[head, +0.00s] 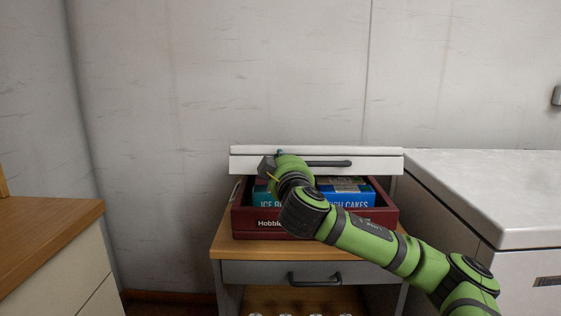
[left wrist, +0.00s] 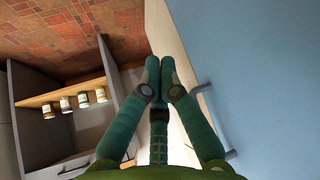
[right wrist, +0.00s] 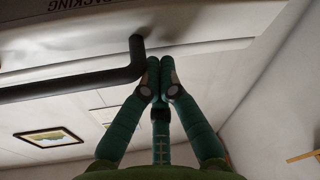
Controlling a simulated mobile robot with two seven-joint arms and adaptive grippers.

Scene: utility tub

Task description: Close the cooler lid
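The cooler (head: 300,232) is a dark red box on a wooden-topped cabinet, with blue packages (head: 355,197) inside. Its white lid (head: 375,165) is raised at the back, with a dark handle (head: 330,163) across its front face. My right gripper (head: 268,168) is at the left part of the lid, partly hidden by its own wrist. In the right wrist view its fingers (right wrist: 162,75) are together and empty, close to the lid and the handle (right wrist: 90,80); contact is unclear. My left gripper (left wrist: 159,75) has its fingers together, empty, below the head view.
The cabinet has a drawer with a dark handle (head: 314,279) and an open shelf with several jars (left wrist: 83,101). A white chest (head: 490,190) stands at the right, close to the cooler. A wooden-topped counter (head: 50,232) is at the left. Wall space above is clear.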

